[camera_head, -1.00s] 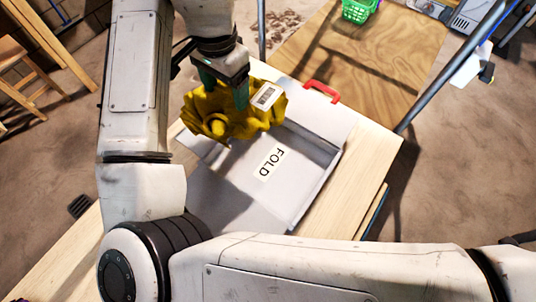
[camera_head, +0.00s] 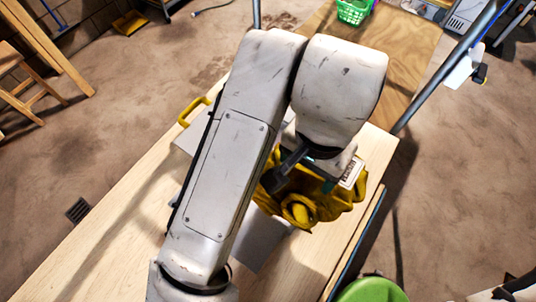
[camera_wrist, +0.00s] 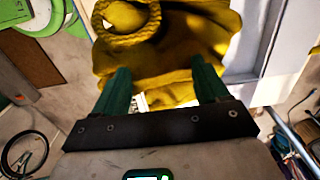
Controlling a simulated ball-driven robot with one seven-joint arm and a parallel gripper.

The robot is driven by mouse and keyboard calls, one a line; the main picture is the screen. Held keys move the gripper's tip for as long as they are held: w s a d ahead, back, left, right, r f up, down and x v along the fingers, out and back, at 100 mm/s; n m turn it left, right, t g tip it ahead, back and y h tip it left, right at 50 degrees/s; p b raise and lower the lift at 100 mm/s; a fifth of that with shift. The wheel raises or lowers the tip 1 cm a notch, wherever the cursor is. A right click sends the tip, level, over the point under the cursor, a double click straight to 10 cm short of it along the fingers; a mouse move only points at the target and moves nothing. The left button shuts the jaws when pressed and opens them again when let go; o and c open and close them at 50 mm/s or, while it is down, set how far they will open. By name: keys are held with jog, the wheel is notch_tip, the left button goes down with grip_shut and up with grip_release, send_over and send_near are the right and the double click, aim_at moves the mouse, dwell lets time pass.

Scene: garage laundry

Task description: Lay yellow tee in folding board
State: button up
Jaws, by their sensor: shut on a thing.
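The yellow tee (camera_head: 318,208) is a crumpled bundle below my arm in the head view, over the right part of the folding board. My gripper (camera_wrist: 162,88) is shut on the tee, which also shows in the wrist view (camera_wrist: 175,50) with its thick ring-like collar uppermost. In the head view my arm mostly hides the gripper. The grey folding board (camera_head: 258,246) is largely hidden by my arm and the tee; a pale part of it shows beside the tee in the wrist view (camera_wrist: 238,62). I cannot tell whether the tee touches it.
The board lies on a pale wooden table (camera_head: 115,232). A yellow handle (camera_head: 192,111) shows at the board's upper left. A green basket (camera_head: 354,11) stands at the back, and a round green thing (camera_head: 372,290) is at the bottom. The table's left part is clear.

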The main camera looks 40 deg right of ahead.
jog(key=w+f, duration=0.1)
jog(key=w, duration=0.3)
jog(key=w+f, duration=0.1)
jog(key=w, duration=0.1)
jog(key=shift+w+f, duration=0.1)
jog(key=shift+f, duration=0.2)
jog(key=w+f, duration=0.4)
jog(key=f, duration=0.1)
jog(key=shift+w, duration=0.2)
jog(key=shift+w+f+b, duration=0.15)
jog(key=shift+w+f, duration=0.05)
jog(key=shift+f, duration=0.85)
jog(key=shift+w+f+b, duration=0.15)
jog(key=shift+w+f, duration=0.05)
jog(key=shift+f, duration=0.85)
jog(key=shift+f, duration=0.15)
jog(key=o, duration=1.5)
jog(key=shift+c, duration=0.2)
